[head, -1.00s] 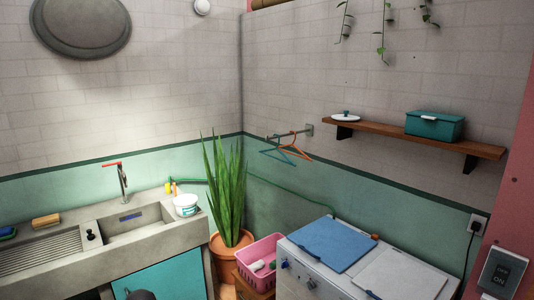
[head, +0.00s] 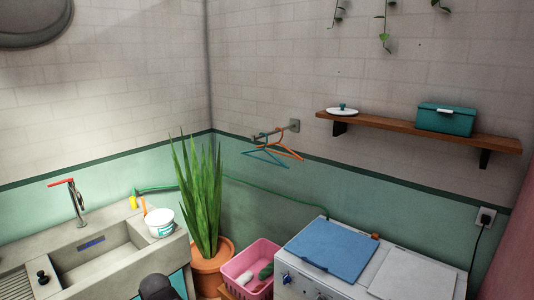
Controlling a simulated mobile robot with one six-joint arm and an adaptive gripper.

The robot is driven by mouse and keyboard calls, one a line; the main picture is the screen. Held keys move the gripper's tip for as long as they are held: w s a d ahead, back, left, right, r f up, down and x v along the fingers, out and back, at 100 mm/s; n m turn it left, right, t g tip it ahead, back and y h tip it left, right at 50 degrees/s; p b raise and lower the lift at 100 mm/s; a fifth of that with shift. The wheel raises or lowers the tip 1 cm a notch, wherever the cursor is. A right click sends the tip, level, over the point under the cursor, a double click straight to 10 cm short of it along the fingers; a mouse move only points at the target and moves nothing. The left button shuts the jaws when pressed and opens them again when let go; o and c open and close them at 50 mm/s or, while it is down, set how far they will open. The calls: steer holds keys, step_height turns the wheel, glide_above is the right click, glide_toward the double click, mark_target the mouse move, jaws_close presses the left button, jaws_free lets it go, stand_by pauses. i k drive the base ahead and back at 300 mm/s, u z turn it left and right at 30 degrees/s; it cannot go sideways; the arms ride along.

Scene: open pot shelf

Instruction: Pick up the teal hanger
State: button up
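I cannot tell whether the two touch. My gripper is not in view. Only a dark rounded part, apparently of my arm, shows at the bottom edge, well below and left of the hangers.
A potted plant (head: 199,200) rises left of the hangers. Below are a pink basket (head: 236,271) and a white washer with a blue lid (head: 326,248). A wooden shelf (head: 400,128) with a teal box (head: 446,119) is right. A concrete sink (head: 110,262) is left.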

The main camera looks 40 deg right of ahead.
mark_target(283, 165)
steer(key=z, duration=0.55)
steer(key=i, duration=0.9)
steer(key=z, duration=0.45)
